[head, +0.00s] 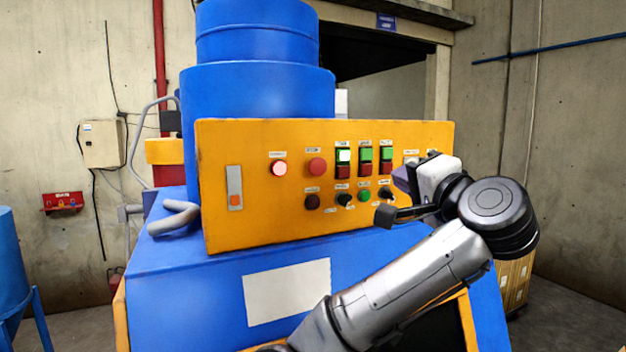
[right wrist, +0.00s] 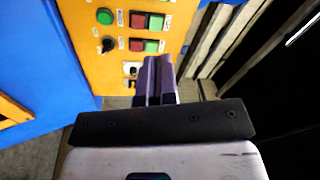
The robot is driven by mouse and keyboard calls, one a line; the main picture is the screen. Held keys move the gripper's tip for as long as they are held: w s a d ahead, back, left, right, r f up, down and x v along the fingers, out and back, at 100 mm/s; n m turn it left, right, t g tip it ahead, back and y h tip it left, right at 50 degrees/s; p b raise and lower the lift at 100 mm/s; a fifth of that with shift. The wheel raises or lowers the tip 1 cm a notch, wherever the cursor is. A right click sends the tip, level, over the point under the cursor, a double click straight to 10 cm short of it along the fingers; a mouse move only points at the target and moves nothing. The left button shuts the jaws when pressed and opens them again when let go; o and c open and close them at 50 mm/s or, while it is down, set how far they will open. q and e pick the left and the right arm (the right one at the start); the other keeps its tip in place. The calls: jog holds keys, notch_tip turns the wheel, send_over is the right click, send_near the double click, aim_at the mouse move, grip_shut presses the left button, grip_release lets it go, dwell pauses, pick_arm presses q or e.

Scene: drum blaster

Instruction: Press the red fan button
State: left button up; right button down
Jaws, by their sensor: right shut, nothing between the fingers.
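The orange control panel (head: 240,225) carries several buttons. Three stacked pairs sit in its upper row: the left pair has a lit white top over a red button (head: 343,171), the other two have green over red (head: 365,169) (head: 386,168). Their labels are too small to read, so I cannot tell which is the fan. My right gripper (head: 402,178) is shut and empty, at the right part of the panel, beside the rightmost pair. In the right wrist view its purple fingers (right wrist: 155,82) are together below two red-and-green pairs; contact is not clear. My left gripper is out of view.
A pale lit button (head: 279,168) and a round red button (head: 317,166) are further left on the panel. A lower row has knobs and a green button (head: 365,195). The blue machine housing (head: 190,285) extends below. A wooden crate (head: 514,280) stands at right.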

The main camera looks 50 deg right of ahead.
aim_at(345, 172)
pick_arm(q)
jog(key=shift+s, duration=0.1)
pick_arm(e)
jog(key=shift+w+a+f+m+g+y, duration=0.2)
jog(key=shift+w+a+f+m+y, duration=0.15)
jog(key=shift+m, duration=0.55)
jog(key=shift+w+a+f+m+g+y, duration=0.15)
jog(key=shift+f+m+y, duration=0.25)
jog(key=shift+m, duration=0.5)
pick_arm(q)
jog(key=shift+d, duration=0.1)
pick_arm(e)
jog(key=shift+w+d, duration=0.1)
jog(key=shift+w, duration=0.05)
jog(key=p+x, duration=0.5)
jog(key=x, duration=0.7)
jog(key=shift+w+d, duration=0.1)
jog(key=shift+w, duration=0.05)
jog(key=shift+w+d+p, duration=0.25)
jog(key=shift+w+p, duration=0.2)
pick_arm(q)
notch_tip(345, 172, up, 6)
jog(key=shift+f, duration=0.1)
pick_arm(e)
jog(key=shift+w+d, duration=0.15)
jog(key=shift+w, duration=0.05)
